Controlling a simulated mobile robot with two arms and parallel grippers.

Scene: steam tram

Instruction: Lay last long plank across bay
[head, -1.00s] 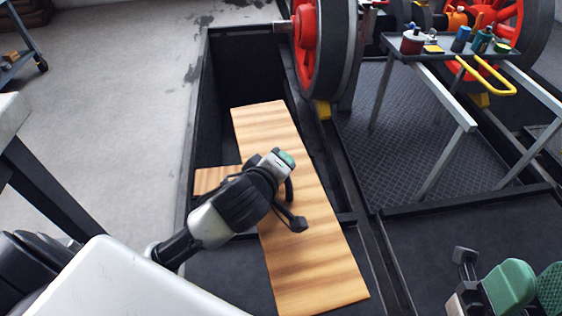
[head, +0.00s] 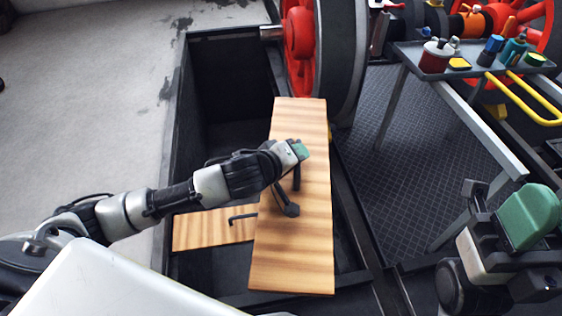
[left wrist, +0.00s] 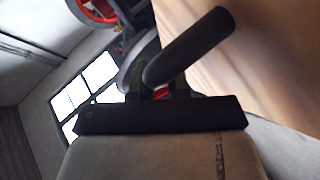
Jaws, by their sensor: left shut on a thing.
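My left gripper (head: 290,195) is shut on a long striped wooden plank (head: 295,250). The plank hangs over the dark bay, running from near the wheel toward me. It covers the right end of another, lower plank (head: 205,235) that lies crosswise in the bay. In the left wrist view the held plank (left wrist: 265,60) fills the upper right, beside a dark finger. I cannot tell whether the held plank touches the bay's edges. My right gripper (head: 478,235) is at the lower right, away from the planks; its jaw opening is unclear.
The open bay (head: 225,90) shows dark and deep at the upper left. A large red-hubbed wheel (head: 300,40) stands at its far right. A grey tool table (head: 440,72) with cans and a yellow handle stands at right. Bare concrete floor (head: 90,110) lies at left.

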